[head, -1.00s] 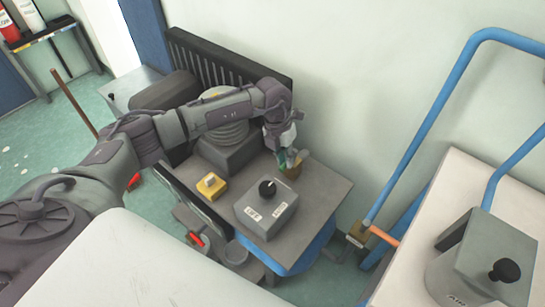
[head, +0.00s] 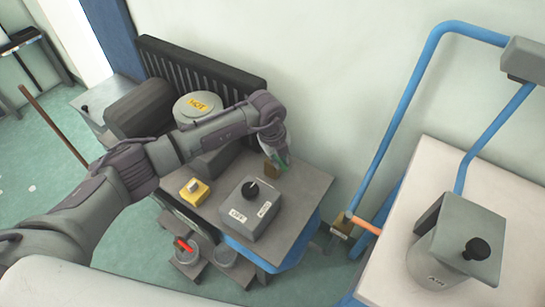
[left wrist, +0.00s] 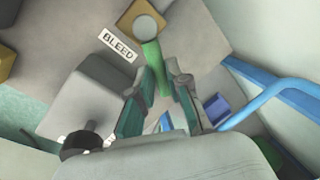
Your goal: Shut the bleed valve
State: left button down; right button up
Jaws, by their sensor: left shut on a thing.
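The bleed valve has a brass block (head: 271,169) near the back right edge of the small grey table. In the left wrist view, the brass block (left wrist: 127,20) has a pale round cap and a green lever (left wrist: 151,56), beside a label (left wrist: 118,44) reading BLEED. My left gripper (head: 279,158) is low over the valve. In the left wrist view, the left gripper (left wrist: 162,80) has its fingertips on either side of the lever's near end and is shut on it. The fingers hide part of the lever. My right gripper is out of view.
A grey box with a black knob (head: 250,187) stands in front of the valve, and a yellow switch box (head: 195,191) is to its left. A blue tube frame (head: 386,130) and white table (head: 420,180) stand to the right. A pot (head: 198,107) labelled HOT lies behind my arm.

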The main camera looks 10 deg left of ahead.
pick_arm(q)
jog(key=shift+w+d+r+n+t+y+p, duration=0.15)
jog(key=shift+w+d+n, duration=0.15)
jog(key=shift+n, duration=0.6)
jog(key=shift+w+d+f+n+t+y+p, duration=0.1)
jog(key=shift+w+d+n+p, duration=0.2)
jog(key=shift+n, duration=0.6)
jog(key=shift+w+d+r+n+t+y, duration=0.15)
jog(key=shift+w+n, duration=0.25)
jog(key=shift+n, duration=0.5)
jog(key=c, duration=1.1)
grip_release()
jog(key=shift+f, duration=0.15)
jog(key=w+d+r+v, duration=0.1)
jog(key=w+v, duration=0.1)
jog(key=v, duration=1)
send_over(282, 163)
jog(key=shift+f, duration=0.45)
